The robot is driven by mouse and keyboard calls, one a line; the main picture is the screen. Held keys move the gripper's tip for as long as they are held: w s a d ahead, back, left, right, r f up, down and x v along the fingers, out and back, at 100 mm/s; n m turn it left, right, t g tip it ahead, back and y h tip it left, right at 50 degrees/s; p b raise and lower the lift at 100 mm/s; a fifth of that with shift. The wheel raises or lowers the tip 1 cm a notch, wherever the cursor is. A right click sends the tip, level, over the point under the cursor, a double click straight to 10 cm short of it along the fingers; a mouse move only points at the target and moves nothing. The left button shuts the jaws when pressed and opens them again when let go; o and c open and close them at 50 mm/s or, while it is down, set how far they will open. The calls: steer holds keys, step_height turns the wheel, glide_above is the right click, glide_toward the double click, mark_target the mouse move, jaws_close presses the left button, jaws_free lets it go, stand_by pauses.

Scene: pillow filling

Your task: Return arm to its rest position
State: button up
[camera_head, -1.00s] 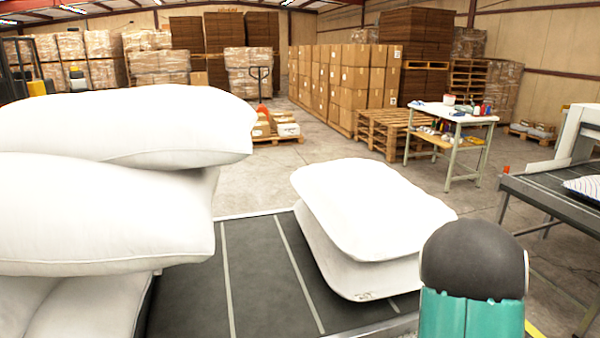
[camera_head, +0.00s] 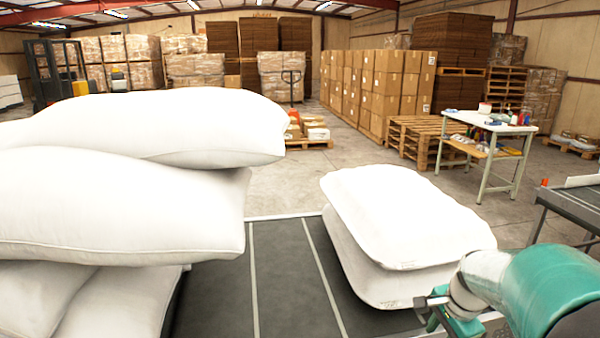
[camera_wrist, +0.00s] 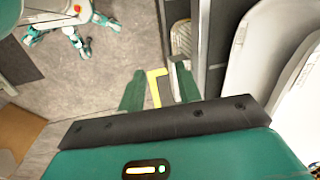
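My gripper (camera_wrist: 158,90) points down in the wrist view, its two green fingers apart with nothing between them. Bare floor and a yellow strip show beyond the fingers. In the head view my arm reaches in at the lower right, and the gripper (camera_head: 440,312) is partly visible beside the flat pillow stack. Two flat white pillows (camera_head: 400,215) lie stacked on the dark surface (camera_head: 290,285). The wrist view shows white pillow edges (camera_wrist: 262,50) at the right, apart from the fingers.
A high pile of plump white pillows (camera_head: 120,205) fills the left. A worktable (camera_head: 485,125) with small items stands at the right, beyond it pallets (camera_head: 425,140) and stacked cartons (camera_head: 385,90). Part of a conveyor (camera_head: 575,200) is at the right edge.

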steer(key=s+a+r+n+t, duration=0.1)
steer(key=s+a+r+n, duration=0.4)
steer(key=a+n, duration=0.3)
steer(key=s+a+r+n+t, duration=0.2)
steer(key=s+a+r+n, duration=0.4)
steer(key=s+a+n, duration=0.2)
steer(key=shift+s+a+h, duration=0.15)
steer(key=shift+a+h, duration=0.25)
steer(key=shift+a, duration=0.85)
